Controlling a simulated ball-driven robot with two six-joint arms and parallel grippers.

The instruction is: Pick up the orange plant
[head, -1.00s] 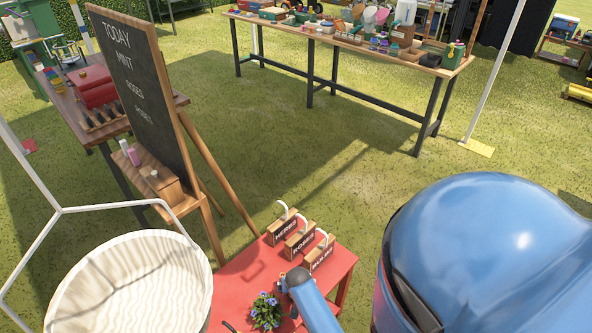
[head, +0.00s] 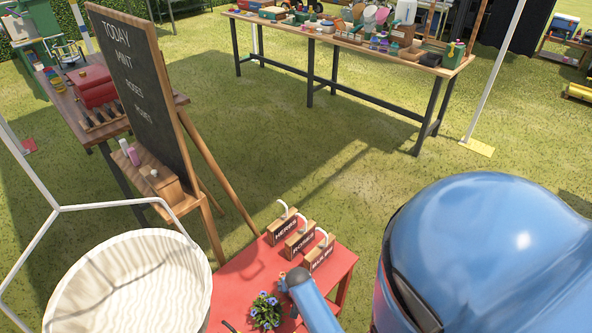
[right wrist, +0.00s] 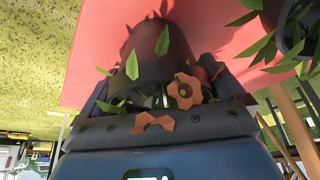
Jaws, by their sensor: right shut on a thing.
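In the right wrist view, an orange plant (right wrist: 184,90) with green leaves and orange flowers grows in a dark pot (right wrist: 162,42). My right gripper (right wrist: 163,72) is shut on the pot, with one finger on each side of it. The red table surface shows behind the pot; I cannot tell whether the pot touches it. My left gripper is not in view.
A blue-flowered plant (head: 266,311) stands on the red table beside my right arm. Several labelled wooden boxes (head: 299,240) stand at its back. A white ribbed basket (head: 130,285) and a chalkboard easel (head: 140,85) are to the left. Open grass lies beyond.

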